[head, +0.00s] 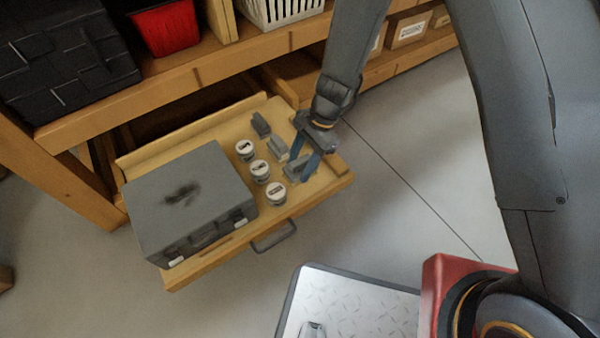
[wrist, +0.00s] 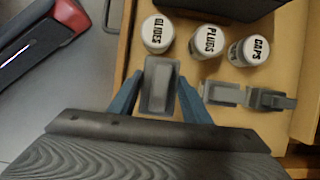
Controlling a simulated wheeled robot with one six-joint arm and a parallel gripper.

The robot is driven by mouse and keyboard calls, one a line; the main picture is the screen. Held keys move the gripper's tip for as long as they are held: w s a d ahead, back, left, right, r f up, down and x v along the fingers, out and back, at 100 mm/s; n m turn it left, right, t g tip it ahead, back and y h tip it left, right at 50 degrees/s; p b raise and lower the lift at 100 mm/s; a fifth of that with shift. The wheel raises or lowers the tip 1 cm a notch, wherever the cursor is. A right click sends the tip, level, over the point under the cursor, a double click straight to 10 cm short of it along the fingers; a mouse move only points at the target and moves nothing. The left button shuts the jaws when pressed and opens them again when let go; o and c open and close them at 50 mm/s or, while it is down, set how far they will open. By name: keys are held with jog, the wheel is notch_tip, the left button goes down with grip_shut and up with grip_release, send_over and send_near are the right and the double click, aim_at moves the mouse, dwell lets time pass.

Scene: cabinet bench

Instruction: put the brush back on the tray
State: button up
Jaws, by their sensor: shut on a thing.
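My gripper (head: 311,158) reaches down into the open drawer, at its right end. Its blue fingers (wrist: 158,95) are shut on a grey block-like thing (head: 296,170), which also shows between them in the wrist view (wrist: 160,85). I cannot tell whether the block is lifted or still touches the drawer floor. Two similar grey blocks (head: 278,147) (head: 261,125) lie in a row beyond it. I cannot clearly make out bristles on any of them. A pale ribbed metal plate with a dark rim (head: 355,305), possibly the tray, is at the bottom; a small light object lies on it.
Three white-lidded jars, GLIDES (wrist: 158,33), PLUGS (wrist: 208,40) and CAPS (wrist: 253,49), stand close beside the grey blocks. A grey case (head: 190,200) with a dark smudge fills the drawer's left half. The shelf edge (head: 190,78) overhangs behind. Floor right of the drawer is clear.

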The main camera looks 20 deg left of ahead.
jog(key=shift+a+f+b, duration=0.1)
jog(key=shift+f+b, duration=0.55)
jog(key=shift+f, duration=0.95)
jog(key=shift+f, duration=0.1)
jog(key=o, duration=1)
jog(key=p+v, duration=0.5)
jog(key=v, duration=0.7)
jog(key=shift+s, duration=0.1)
notch_tip(320, 180, up, 11)
jog(key=s+n, duration=0.2)
jog(key=n, duration=0.1)
notch_tip(320, 180, up, 16)
jog(key=n+t, duration=0.2)
jog(key=n, duration=0.5)
send_over(300, 171)
jog(key=s+d, duration=0.6)
jog(key=s, duration=0.2)
jog(key=s+d+r+n, duration=0.1)
jog(key=s+d, duration=0.1)
jog(key=s+d+r+n+t, duration=0.1)
jog(key=s, duration=0.1)
jog(key=s+d+r+n+h, duration=0.1)
jog(key=s+d+n, duration=0.1)
jog(key=shift+s+d+r, duration=0.2)
jog(key=shift+d+r, duration=0.1)
jog(key=shift+r, duration=0.1)
